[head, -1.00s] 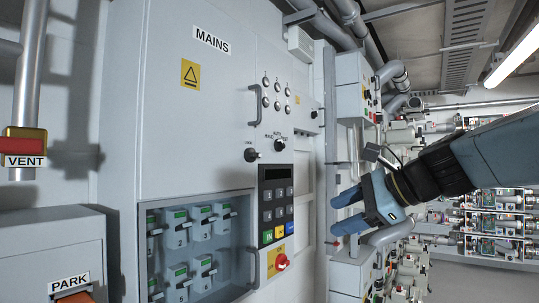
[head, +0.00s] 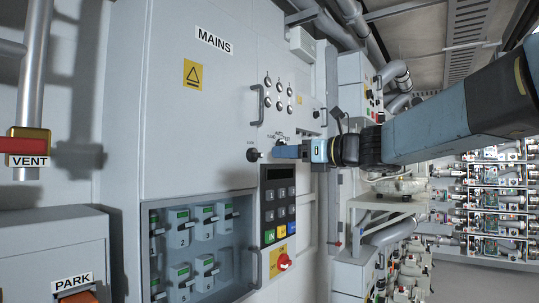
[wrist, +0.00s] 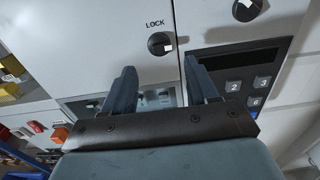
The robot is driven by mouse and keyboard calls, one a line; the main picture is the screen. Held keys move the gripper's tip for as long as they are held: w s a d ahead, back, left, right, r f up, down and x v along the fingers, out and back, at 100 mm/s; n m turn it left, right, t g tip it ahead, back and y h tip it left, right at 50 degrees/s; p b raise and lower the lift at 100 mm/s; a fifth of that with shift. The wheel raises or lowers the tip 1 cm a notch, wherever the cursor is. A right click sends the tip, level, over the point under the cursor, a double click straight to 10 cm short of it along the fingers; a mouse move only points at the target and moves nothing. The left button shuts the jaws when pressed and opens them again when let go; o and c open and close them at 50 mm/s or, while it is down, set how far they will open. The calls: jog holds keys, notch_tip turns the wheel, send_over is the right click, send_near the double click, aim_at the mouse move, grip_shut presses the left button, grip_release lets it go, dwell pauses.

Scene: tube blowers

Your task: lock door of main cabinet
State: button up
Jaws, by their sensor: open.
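The main cabinet (head: 190,130), labelled MAINS, fills the left and middle of the head view. Its black lock knob (head: 253,154) sits on the cabinet front, above and left of the keypad. In the wrist view the lock knob (wrist: 160,43) has the label LOCK above it and a pale mark on its face. My gripper (head: 275,152) is at the cabinet front, just right of the lock knob. In the wrist view my gripper (wrist: 157,75) is open and empty, its two blue fingers pointing toward the knob, which lies beyond the fingertips between them. I see no contact.
A keypad (head: 278,203) with a dark display lies below my gripper. A selector knob (wrist: 247,8) is at the upper right of the wrist view. Cabinet handles (head: 257,104) and a red rotary switch (head: 284,262) stick out from the front.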

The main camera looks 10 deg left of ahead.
aim_at(255, 155)
jog(key=x, duration=0.7)
jog(key=shift+w+a, duration=0.15)
jog(key=shift+a, duration=0.2)
